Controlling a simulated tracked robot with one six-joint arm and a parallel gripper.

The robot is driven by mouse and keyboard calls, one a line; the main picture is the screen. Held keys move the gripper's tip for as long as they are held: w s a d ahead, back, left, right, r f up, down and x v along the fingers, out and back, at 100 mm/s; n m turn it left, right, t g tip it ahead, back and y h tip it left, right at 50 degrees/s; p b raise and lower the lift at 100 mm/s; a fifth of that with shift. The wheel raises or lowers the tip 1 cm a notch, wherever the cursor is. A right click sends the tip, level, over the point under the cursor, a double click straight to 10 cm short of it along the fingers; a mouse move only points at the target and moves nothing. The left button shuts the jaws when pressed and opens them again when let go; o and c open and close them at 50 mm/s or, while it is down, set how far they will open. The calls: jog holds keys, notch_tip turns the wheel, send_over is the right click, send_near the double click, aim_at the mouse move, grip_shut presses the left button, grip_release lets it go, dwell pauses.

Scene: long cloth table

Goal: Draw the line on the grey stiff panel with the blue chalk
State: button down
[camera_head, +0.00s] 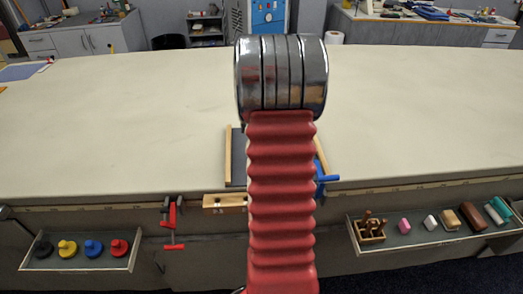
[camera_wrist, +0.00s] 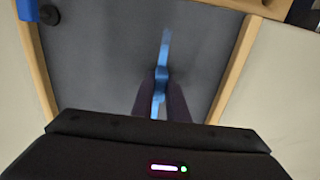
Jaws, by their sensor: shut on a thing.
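The grey stiff panel (camera_wrist: 90,60) lies on the table between two wooden strips. In the head view only a slice of the panel (camera_head: 238,160) shows beside my arm. My gripper (camera_wrist: 161,76) is over the panel in the wrist view, its dark fingers shut on the blue chalk (camera_wrist: 161,75). A light blue streak (camera_wrist: 166,42) runs up from the fingertips over the panel, and more blue shows between the fingers. It looks like a line on the panel, but I cannot tell exactly where chalk and streak meet. My arm hides the gripper and chalk in the head view.
A blue clamp (camera_head: 325,181) and a red clamp (camera_head: 172,216) sit at the table's front edge. A left tray (camera_head: 60,263) holds several coloured knobbed pieces; a right tray (camera_head: 405,240) holds a wooden holder, erasers and blocks. The cloth table (camera_head: 420,120) is clear around the panel.

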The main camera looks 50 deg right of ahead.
jog(key=shift+s+a, duration=0.15)
jog(key=shift+s+a, duration=0.55)
jog(key=shift+a, duration=0.1)
dwell(0.5)
jog(key=shift+s+a, duration=0.65)
jog(key=shift+a, duration=0.05)
jog(key=shift+s+a, duration=0.1)
jog(key=shift+a, duration=0.05)
jog(key=shift+s+a, duration=0.6)
jog(key=shift+a, duration=0.05)
jog(key=shift+a, duration=0.1)
dwell(0.4)
jog(key=shift+s+a, duration=0.65)
